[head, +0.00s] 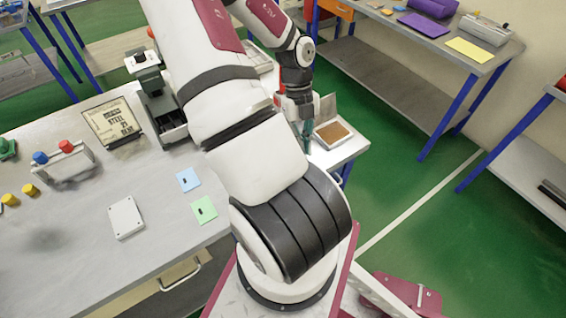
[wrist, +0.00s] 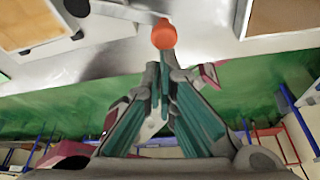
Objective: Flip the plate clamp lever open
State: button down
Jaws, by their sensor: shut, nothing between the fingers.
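An orange knob (wrist: 164,35) shows in the wrist view, just beyond my fingertips. It looks like the end of the clamp lever, whose grey metal part (wrist: 118,12) runs up and left from it. My gripper (wrist: 161,72) has its teal fingers together with nothing between them. Whether the fingertips touch the knob I cannot tell. In the head view my gripper (head: 306,148) points down at the small side table, beside a brown plate (head: 333,132) in a pale tray. The clamp and its lever are not clear in the head view, where my arm hides part of that table.
The large grey workbench (head: 70,235) on the left holds a sign (head: 112,121), blue (head: 188,179) and green (head: 204,209) cards, and a white plate (head: 126,217). A bench (head: 430,45) stands at the back right. Open green floor lies to the right.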

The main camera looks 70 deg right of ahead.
jog(key=shift+w+d+n+g+h+b, duration=0.15)
jog(key=shift+w+d+n+h+b, duration=0.1)
jog(key=shift+d+n, duration=0.45)
jog(key=shift+w+d+n+g+h+b, duration=0.1)
jog(key=shift+w+d+n+h+b, duration=0.2)
jog(key=shift+n, duration=0.6)
jog(key=shift+w+d+n+g+h+b, duration=0.15)
jog(key=shift+w+d+n+b, duration=0.1)
jog(key=shift+d+n, duration=0.45)
